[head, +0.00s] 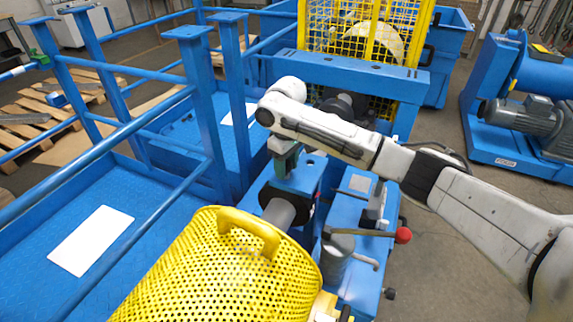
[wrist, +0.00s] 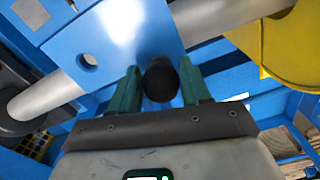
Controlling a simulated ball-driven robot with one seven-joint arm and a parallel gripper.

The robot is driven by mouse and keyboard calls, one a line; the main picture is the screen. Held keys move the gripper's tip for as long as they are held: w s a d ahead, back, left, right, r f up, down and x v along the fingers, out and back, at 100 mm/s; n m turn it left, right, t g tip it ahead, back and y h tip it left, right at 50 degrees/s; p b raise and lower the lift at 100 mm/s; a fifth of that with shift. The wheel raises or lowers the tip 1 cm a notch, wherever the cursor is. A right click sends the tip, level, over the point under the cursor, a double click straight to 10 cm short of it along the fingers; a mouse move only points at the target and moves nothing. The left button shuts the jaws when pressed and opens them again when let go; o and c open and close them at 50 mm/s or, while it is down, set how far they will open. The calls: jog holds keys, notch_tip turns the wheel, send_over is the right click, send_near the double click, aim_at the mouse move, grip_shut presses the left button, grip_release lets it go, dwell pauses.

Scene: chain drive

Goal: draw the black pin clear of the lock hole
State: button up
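The black pin (wrist: 160,82) shows end-on in the wrist view, at the lower edge of a blue block (wrist: 120,30). My gripper (wrist: 161,90) has one green finger on each side of the pin, both close against it, and looks shut on it. How deep the pin sits is hidden, and the hole under it cannot be seen. Another round hole (wrist: 87,60) in the block is open and empty, left of the pin. In the head view my gripper (head: 285,162) points down over the blue block (head: 308,172); the pin is hidden there.
A grey shaft (wrist: 50,95) runs through the block. A yellow perforated guard (head: 220,270) with a handle stands close in front of my gripper. A red-knobbed lever (head: 402,235) is to the right. Blue railings (head: 215,120) rise at the left.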

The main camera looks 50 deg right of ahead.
jog(key=c, duration=0.7)
jog(key=shift+r+p, duration=4.95)
jog(key=shift+r, duration=1.6)
